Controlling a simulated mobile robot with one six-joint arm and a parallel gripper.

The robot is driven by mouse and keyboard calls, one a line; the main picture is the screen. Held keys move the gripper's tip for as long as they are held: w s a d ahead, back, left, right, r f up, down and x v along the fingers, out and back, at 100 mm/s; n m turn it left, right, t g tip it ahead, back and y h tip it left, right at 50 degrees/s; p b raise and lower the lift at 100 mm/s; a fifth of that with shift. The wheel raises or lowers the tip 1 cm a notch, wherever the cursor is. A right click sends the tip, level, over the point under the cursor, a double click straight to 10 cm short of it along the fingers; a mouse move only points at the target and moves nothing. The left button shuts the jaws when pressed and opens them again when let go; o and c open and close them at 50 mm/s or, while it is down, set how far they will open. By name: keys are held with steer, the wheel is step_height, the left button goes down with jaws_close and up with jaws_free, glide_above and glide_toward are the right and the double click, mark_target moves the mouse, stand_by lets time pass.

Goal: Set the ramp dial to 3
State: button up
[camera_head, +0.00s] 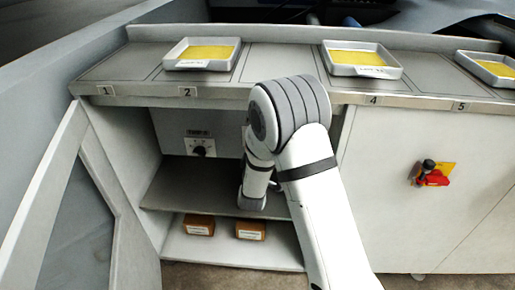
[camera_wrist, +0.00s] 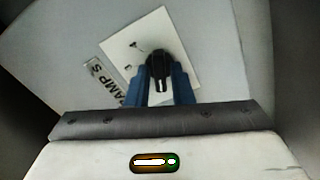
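The ramp dial (camera_head: 200,148) is a black knob on a pale square plate, on the grey back panel inside the open cabinet bay. A small label sits above it. In the head view nothing covers the dial; my gripper is hidden behind my arm to its right. In the wrist view the black knob (camera_wrist: 160,72) shows between and beyond the tips of my gripper (camera_wrist: 166,78), whose blue fingers stand apart. Contact cannot be made out. The knob's setting is too small to read.
A shelf (camera_head: 175,190) runs below the dial, with two brown boxes (camera_head: 199,225) (camera_head: 250,230) beneath it. The open door (camera_head: 75,200) stands at left. Trays of yellow material (camera_head: 205,68) (camera_head: 362,73) sit on the counter. A red switch (camera_head: 433,178) is on the right front.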

jaws_close()
steer(key=shift+f+b, duration=0.1)
steer(key=shift+b, duration=0.2)
steer(key=shift+a+m+b, duration=0.15)
steer(key=shift+m+b, duration=6.75)
steer(key=shift+m, duration=2)
